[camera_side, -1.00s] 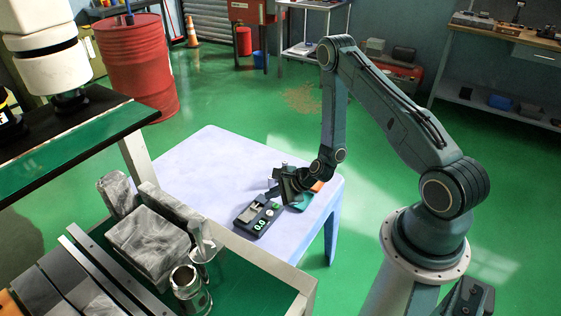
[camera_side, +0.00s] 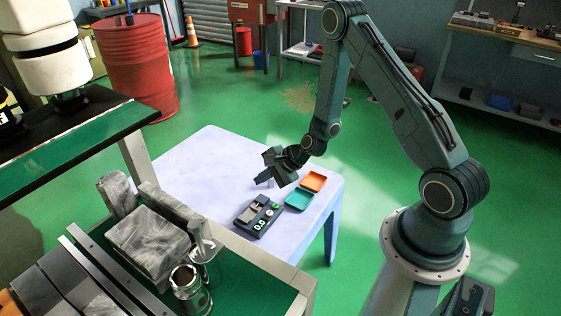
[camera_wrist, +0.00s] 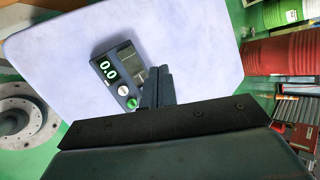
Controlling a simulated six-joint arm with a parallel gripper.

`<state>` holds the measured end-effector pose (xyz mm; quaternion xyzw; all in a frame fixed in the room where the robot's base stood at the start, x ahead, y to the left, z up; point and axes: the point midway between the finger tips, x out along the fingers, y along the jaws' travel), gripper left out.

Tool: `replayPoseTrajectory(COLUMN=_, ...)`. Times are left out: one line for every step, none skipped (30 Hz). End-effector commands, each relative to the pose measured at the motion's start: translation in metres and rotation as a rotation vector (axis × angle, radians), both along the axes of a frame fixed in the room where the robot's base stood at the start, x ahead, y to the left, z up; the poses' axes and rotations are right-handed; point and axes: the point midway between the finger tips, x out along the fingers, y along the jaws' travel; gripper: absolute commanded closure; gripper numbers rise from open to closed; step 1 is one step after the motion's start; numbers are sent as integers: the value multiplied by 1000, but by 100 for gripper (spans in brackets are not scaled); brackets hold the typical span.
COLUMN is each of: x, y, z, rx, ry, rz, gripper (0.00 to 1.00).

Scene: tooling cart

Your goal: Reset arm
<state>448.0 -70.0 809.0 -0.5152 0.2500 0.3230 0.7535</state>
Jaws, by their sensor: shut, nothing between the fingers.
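My gripper (camera_side: 266,180) is above the pale lavender table (camera_side: 190,165), a little behind the black scale in the side view. Its fingers are shut and empty; in the wrist view the gripper (camera_wrist: 158,72) shows as two dark fingers close together. The black scale (camera_side: 258,216) lies on the table with a green 0.0 display; it also shows in the wrist view (camera_wrist: 117,75), partly behind the fingers. A teal tray (camera_side: 299,199) and an orange tray (camera_side: 313,181) lie right of the scale, and both look empty.
A cart (camera_side: 255,252) with grey blocks (camera_side: 148,243) and a metal cylinder (camera_side: 189,288) stands at the front left. A dark-topped bench (camera_side: 75,150) is at the left. A red drum (camera_side: 137,70) stands behind. The table's left part is clear.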

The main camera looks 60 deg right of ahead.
Motion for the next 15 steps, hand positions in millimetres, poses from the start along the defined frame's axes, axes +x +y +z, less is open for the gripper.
replayPoseTrajectory(x=2, y=4, z=14, rx=-32, ry=-10, rz=46, gripper=100)
replayPoseTrajectory(x=3, y=6, z=20, rx=-51, ry=-13, rz=72, gripper=100)
replayPoseTrajectory(x=3, y=9, z=29, rx=-75, ry=-16, rz=109, gripper=100)
replayPoseTrajectory(x=3, y=11, z=35, rx=-93, ry=-18, rz=136, gripper=100)
replayPoseTrajectory(x=3, y=13, z=42, rx=-113, ry=-21, rz=162, gripper=100)
replayPoseTrajectory(x=3, y=15, z=50, rx=-137, ry=-25, rz=196, gripper=100)
replayPoseTrajectory(x=3, y=17, z=57, rx=-156, ry=-27, rz=223, gripper=100)
replayPoseTrajectory(x=2, y=19, z=63, rx=-175, ry=-29, rz=247, gripper=100)
replayPoseTrajectory(x=1, y=22, z=71, rx=-200, ry=-32, rz=281, gripper=100)
replayPoseTrajectory(x=0, y=24, z=77, rx=-218, ry=-34, rz=307, gripper=100)
replayPoseTrajectory(x=-1, y=26, z=84, rx=-237, ry=-37, rz=330, gripper=100)
replayPoseTrajectory(x=-2, y=28, z=92, rx=-264, ry=-39, rz=363, gripper=100)
replayPoseTrajectory(x=-4, y=30, z=98, rx=-281, ry=-40, rz=387, gripper=100)
replayPoseTrajectory(x=-5, y=32, z=104, rx=-300, ry=-43, rz=410, gripper=100)
replayPoseTrajectory(x=-7, y=35, z=112, rx=-326, ry=-45, rz=442, gripper=100)
